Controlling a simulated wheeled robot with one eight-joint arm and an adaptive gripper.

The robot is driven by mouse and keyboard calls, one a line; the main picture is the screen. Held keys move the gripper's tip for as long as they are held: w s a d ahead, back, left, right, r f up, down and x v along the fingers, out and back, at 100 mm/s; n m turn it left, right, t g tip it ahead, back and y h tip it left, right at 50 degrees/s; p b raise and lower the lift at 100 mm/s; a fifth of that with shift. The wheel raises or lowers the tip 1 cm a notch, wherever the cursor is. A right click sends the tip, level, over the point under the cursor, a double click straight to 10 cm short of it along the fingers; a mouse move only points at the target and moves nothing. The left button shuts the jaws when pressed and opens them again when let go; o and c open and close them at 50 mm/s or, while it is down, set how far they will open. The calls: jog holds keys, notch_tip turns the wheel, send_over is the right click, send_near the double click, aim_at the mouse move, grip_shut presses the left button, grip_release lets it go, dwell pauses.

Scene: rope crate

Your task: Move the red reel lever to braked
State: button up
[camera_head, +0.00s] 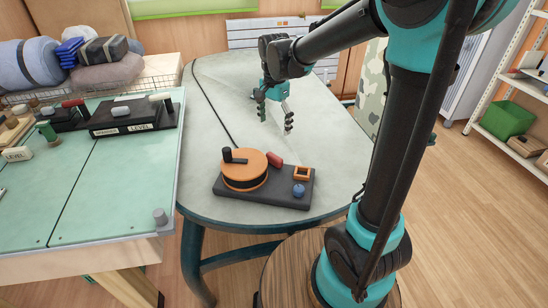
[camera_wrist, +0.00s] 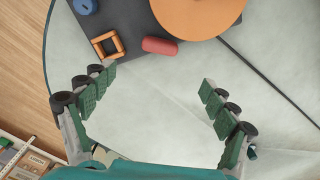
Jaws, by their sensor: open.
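A red reel lever (camera_head: 275,159) lies beside an orange reel (camera_head: 244,170) on a dark base plate (camera_head: 262,196) on the oval table. In the wrist view the red lever (camera_wrist: 160,45) is near the top, between the orange reel (camera_wrist: 200,14) and an orange square frame (camera_wrist: 108,44). My gripper (camera_head: 276,125) is open and empty above the table, behind the base plate. In the wrist view its fingers (camera_wrist: 160,93) are spread wide, with only bare table between them. The lever's pivot and any braked marking cannot be made out.
A blue knob (camera_head: 299,190) and the orange frame (camera_head: 302,173) stand on the plate right of the lever. A dark cord (camera_head: 210,105) runs from the reel to the table's far edge. A green workbench (camera_head: 110,200) stands left. The tabletop around my gripper is clear.

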aim_at(274, 156)
notch_tip(274, 156, down, 15)
jog(key=shift+r, duration=0.1)
dwell(0.3)
